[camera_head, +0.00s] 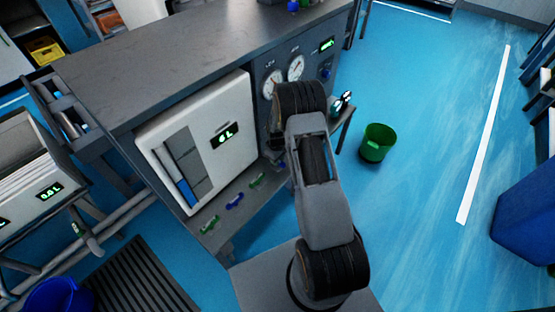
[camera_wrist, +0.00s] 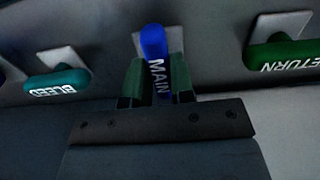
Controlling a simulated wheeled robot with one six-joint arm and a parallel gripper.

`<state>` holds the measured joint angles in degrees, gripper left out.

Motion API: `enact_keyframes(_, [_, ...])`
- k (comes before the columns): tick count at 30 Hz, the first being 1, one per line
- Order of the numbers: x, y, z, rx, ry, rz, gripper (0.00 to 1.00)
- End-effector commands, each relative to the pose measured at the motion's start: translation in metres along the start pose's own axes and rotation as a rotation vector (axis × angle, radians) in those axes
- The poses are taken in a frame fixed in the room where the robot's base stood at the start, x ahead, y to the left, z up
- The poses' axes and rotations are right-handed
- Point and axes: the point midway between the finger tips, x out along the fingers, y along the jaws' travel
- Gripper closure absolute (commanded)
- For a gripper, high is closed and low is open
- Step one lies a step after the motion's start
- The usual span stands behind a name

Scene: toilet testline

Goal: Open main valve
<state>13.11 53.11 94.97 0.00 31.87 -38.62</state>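The main valve's blue handle (camera_wrist: 154,44), lettered MAIN, is in the middle of the wrist view, in front of a pale mount. My gripper (camera_wrist: 157,82) has one dark green finger on each side of this handle. Both fingers lie close against its sides and appear shut on it. The handle points toward the gripper's palm. In the head view my arm covers the gripper, and I cannot make out the main valve there.
In the wrist view a teal BLEED handle (camera_wrist: 58,83) is at left and a green RETURN handle (camera_wrist: 280,55) at right, both near the gripper. In the head view a white tank (camera_head: 200,140) and gauges (camera_head: 296,67) are on the bench. A green bin (camera_head: 376,142) stands on open floor.

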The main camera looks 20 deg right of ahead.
Motion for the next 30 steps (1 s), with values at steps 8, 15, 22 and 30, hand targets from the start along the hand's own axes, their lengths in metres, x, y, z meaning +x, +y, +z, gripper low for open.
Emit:
enact_keyframes(8, [0.0,0.0,0.0,0.001,0.001,0.001,0.53])
enact_keyframes(15, [-0.002,0.0,0.0,0.002,0.0,0.0,0.53])
enact_keyframes(22, [-0.032,0.001,-0.001,0.002,0.002,0.002,0.53])
enact_keyframes(30, [-0.088,0.001,-0.001,0.001,0.003,0.002,0.53])
